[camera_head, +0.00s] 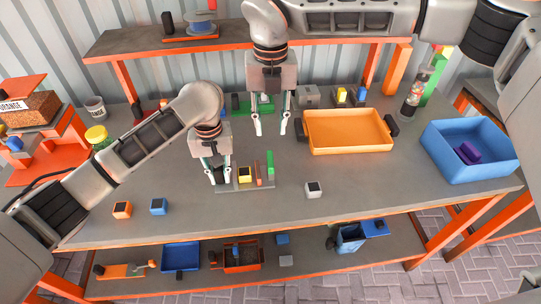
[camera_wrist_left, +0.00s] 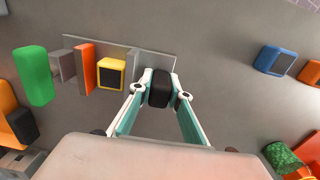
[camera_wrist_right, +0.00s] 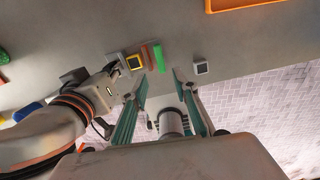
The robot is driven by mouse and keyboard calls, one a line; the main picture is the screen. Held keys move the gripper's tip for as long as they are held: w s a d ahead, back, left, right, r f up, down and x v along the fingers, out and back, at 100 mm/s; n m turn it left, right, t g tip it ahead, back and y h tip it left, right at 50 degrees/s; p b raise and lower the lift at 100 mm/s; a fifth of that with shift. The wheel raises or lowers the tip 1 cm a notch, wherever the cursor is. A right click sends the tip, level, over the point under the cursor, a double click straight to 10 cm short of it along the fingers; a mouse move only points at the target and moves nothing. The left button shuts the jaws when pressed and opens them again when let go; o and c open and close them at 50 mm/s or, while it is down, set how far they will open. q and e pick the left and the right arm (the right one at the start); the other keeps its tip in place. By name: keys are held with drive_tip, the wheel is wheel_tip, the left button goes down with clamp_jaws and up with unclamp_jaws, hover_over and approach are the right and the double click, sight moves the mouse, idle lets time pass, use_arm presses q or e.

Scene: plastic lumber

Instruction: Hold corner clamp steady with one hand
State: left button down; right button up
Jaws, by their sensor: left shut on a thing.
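My left gripper (camera_head: 221,181) is low over the middle of the workbench, at the left end of a grey base strip (camera_head: 247,186). In the left wrist view its fingers (camera_wrist_left: 160,95) are shut on a black block (camera_wrist_left: 160,88), apparently the corner clamp. The fingers hide part of it. Along the strip stand a yellow-framed dark block (camera_wrist_left: 111,74), an orange upright piece (camera_wrist_left: 84,68), a grey piece (camera_wrist_left: 63,65) and a green piece (camera_wrist_left: 33,75). My right gripper (camera_head: 271,133) is open and empty above the bench, behind the strip.
An orange tray (camera_head: 348,151) stands at the back right, and a blue bin (camera_head: 490,172) holding a purple piece at the right end. A white-framed block (camera_head: 313,190), orange block (camera_head: 122,210) and blue block (camera_head: 158,206) lie near the front. The right front is clear.

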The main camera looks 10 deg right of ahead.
sight(270, 159)
wheel_tip(270, 159, down, 12)
drive_tip(key=shift+r, duration=0.1)
idle(0.4)
clamp_jaws()
